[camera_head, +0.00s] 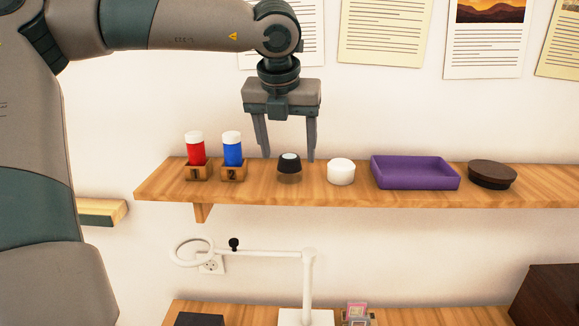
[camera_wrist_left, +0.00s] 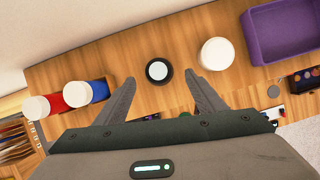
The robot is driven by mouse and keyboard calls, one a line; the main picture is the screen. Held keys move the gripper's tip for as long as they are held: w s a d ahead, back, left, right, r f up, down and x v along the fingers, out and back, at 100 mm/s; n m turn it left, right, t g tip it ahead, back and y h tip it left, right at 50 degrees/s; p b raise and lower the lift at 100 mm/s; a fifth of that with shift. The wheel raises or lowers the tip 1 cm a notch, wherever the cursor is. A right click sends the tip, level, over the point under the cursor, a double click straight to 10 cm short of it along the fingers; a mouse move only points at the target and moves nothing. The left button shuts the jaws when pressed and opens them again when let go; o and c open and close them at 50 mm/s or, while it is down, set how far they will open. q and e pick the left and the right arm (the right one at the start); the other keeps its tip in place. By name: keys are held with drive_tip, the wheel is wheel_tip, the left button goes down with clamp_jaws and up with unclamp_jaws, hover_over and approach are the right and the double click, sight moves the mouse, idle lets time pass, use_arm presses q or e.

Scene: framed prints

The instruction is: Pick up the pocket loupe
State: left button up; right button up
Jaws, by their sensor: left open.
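The pocket loupe (camera_head: 289,164) is a small black cylinder with a pale lens on top, upright on the wooden shelf (camera_head: 260,191). It also shows in the left wrist view (camera_wrist_left: 158,71), just beyond the fingertips and roughly between their lines. My left gripper (camera_head: 289,152) points down over the shelf, open and empty, with its fingers either side of the loupe in the head view. In the left wrist view the fingers (camera_wrist_left: 160,78) are spread apart with the loupe not touched by either. My right gripper is not in view.
Left of the loupe stand a red bottle (camera_head: 196,150) and a blue bottle (camera_head: 233,150) in wooden holders. Right of it are a white round jar (camera_head: 341,172), a purple tray (camera_head: 415,175) and a brown round lid (camera_head: 492,175). A white magnifier arm (camera_head: 260,252) stands below.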

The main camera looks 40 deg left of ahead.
sight(288, 159)
use_arm(q)
drive_tip(key=shift+f+p, duration=0.35)
drive_tip(key=p+x, duration=0.1)
drive_tip(key=x, duration=0.1)
drive_tip(key=shift+a+f+p, duration=0.15)
drive_tip(key=shift+f+p, duration=0.2)
drive_tip(key=shift+f, duration=0.05)
drive_tip(key=shift+w+f, duration=0.2)
drive_tip(key=shift+f, duration=0.35)
drive_tip(key=c, duration=1.2)
